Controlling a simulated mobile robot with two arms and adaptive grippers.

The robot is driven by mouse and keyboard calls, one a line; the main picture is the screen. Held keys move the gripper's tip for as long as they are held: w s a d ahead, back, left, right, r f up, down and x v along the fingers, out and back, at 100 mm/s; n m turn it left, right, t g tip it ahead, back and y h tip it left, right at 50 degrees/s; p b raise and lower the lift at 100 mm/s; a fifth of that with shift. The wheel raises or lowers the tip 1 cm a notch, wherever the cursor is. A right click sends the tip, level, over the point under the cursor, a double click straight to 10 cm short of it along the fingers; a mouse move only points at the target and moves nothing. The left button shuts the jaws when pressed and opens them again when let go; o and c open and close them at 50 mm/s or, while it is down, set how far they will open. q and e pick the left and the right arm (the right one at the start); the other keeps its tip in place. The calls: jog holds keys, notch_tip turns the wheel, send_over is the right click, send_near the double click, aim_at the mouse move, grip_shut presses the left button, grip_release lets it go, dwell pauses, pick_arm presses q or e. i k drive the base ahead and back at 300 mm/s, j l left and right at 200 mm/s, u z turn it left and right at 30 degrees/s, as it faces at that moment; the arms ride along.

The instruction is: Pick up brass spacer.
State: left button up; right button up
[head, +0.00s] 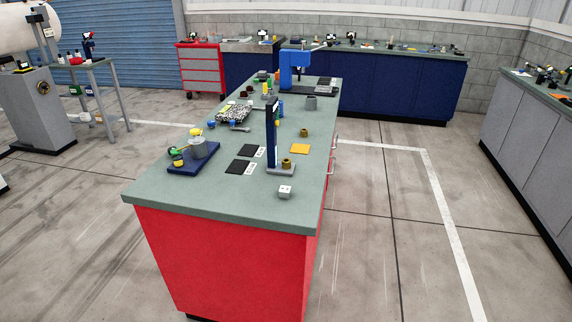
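Two small brass-brown cylindrical pieces are on the green top of the red workbench (240,197). One brass piece (286,164) is at the foot of a dark blue upright stand (271,137), on or against its pale base. The other brass piece (304,132) stands farther back, near the bench's right edge. I cannot tell which is the brass spacer. Neither of my grippers shows in the head view.
A white block (285,192) sits in front of the stand. Black pads (240,167), a yellow square (300,149), a blue tray (194,158) with a grey cup and a blue press (290,68) are on the bench. Floor right of the bench is clear.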

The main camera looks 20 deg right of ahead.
aim_at(286, 162)
jog(key=l+u, duration=0.15)
jog(key=l, duration=0.75)
jog(key=l+u, duration=0.15)
jog(key=l, duration=0.7)
jog(key=k+l+u, duration=0.15)
jog(key=l, duration=0.7)
